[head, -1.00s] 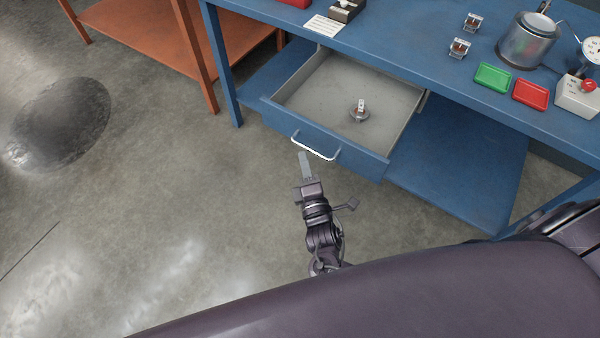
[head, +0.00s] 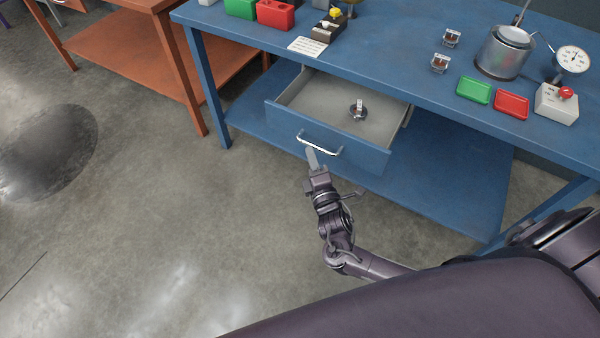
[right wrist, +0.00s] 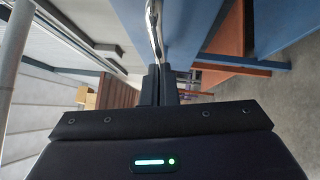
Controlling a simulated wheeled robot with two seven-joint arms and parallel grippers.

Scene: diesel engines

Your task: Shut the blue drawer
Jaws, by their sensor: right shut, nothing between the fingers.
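The blue drawer (head: 355,149) stands part-way out of the blue workbench, with its grey inside in view. A small metal part (head: 357,110) lies in it. A pale metal handle (head: 320,145) runs across its front. My right gripper (head: 312,153) is shut and empty, with its fingertips at the handle, near its left half. In the right wrist view the handle (right wrist: 153,30) rises just beyond the closed fingers (right wrist: 158,84). I cannot tell whether they touch. My left gripper is not in view.
The blue workbench (head: 400,60) carries a green tray (head: 473,90), a red tray (head: 511,104), a metal pot (head: 505,53) and a gauge (head: 573,60). Its lower shelf (head: 450,190) lies under the drawer. An orange table (head: 120,45) stands at the left. The floor in front is clear.

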